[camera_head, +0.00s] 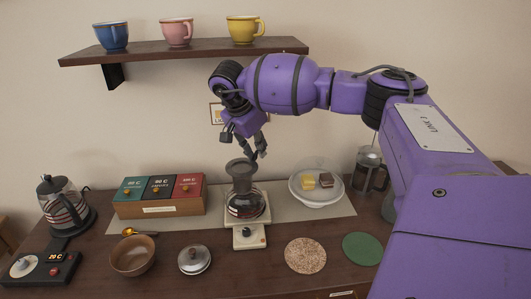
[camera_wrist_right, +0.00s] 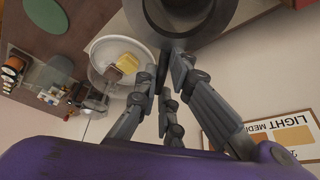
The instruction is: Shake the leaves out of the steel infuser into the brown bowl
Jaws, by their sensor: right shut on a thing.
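The steel infuser (camera_head: 240,172) looks like a dark grey, flared vessel, upright at the mouth of a glass pot (camera_head: 244,205) of dark liquid. My right gripper (camera_head: 256,154) comes down from above and is shut on its rim. In the right wrist view the infuser (camera_wrist_right: 190,22) fills the top edge, with my fingers (camera_wrist_right: 168,75) against it. Leaves inside it cannot be made out. The brown bowl (camera_head: 133,262) stands at the front left of the table, upright, and looks empty. My left gripper is not in view.
A tea box (camera_head: 160,208) stands left of the pot, a plate (camera_head: 316,198) with cakes to the right, and a French press (camera_head: 369,170) beyond it. A wall shelf (camera_head: 185,48) holds cups above.

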